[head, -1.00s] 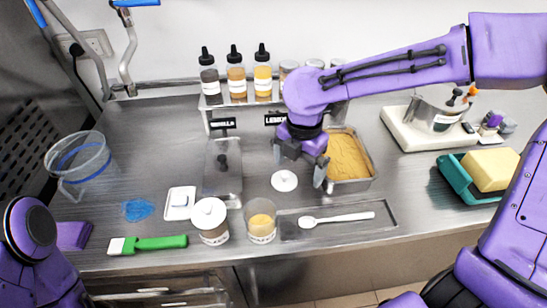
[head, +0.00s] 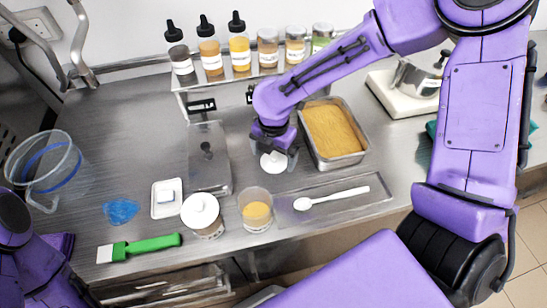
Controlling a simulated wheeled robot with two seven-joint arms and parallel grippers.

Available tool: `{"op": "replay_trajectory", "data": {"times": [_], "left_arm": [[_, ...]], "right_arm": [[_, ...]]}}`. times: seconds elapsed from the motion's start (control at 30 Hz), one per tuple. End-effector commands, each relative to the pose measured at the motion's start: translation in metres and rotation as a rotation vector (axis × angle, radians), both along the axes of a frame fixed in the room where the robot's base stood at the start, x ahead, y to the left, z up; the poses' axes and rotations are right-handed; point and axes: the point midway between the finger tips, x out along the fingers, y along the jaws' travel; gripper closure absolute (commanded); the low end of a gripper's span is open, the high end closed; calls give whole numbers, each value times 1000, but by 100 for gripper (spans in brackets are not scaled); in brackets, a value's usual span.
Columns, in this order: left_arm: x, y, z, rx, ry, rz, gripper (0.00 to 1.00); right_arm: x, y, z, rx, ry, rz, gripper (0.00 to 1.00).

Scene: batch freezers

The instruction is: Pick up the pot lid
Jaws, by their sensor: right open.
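A small round white lid (head: 273,164) with a raised knob lies on the steel counter. It is between an open jar of yellow contents (head: 256,212) and a tray of tan-yellow contents (head: 322,158). My right gripper (head: 274,152) is directly over the lid, open, with its fingers pointing down on either side. The arm hides part of the far side of the lid, and I cannot tell whether the fingers touch it. My left gripper is not in view; only part of my left arm shows at the lower left.
A lidded white jar (head: 202,214), a covered steel pan (head: 210,172) and a white spoon (head: 332,198) stand close by. Bottles (head: 239,52) line a rear rack. A green-handled scraper (head: 140,246) lies near the front edge.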

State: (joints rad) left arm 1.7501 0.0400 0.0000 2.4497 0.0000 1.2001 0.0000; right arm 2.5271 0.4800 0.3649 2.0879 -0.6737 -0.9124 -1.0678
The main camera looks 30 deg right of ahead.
Motion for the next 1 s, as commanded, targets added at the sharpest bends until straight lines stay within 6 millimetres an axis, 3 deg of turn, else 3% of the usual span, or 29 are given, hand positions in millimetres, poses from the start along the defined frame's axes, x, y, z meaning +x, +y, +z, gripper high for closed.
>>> {"op": "replay_trajectory", "data": {"times": [0.2,0.33,0.4,0.43,0.5,0.83,1.0], "left_arm": [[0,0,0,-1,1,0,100],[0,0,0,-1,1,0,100],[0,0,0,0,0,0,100],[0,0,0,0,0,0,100],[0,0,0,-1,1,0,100],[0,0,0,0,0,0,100],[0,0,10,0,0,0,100]], "right_arm": [[0,0,-1,0,-2,0,3],[0,0,-1,0,-2,0,46],[0,0,-1,0,-1,0,58],[0,0,-1,0,-2,0,69],[0,0,-1,1,-2,-1,77],[0,0,-1,1,-1,-1,79],[1,0,8,1,-1,0,79]]}}
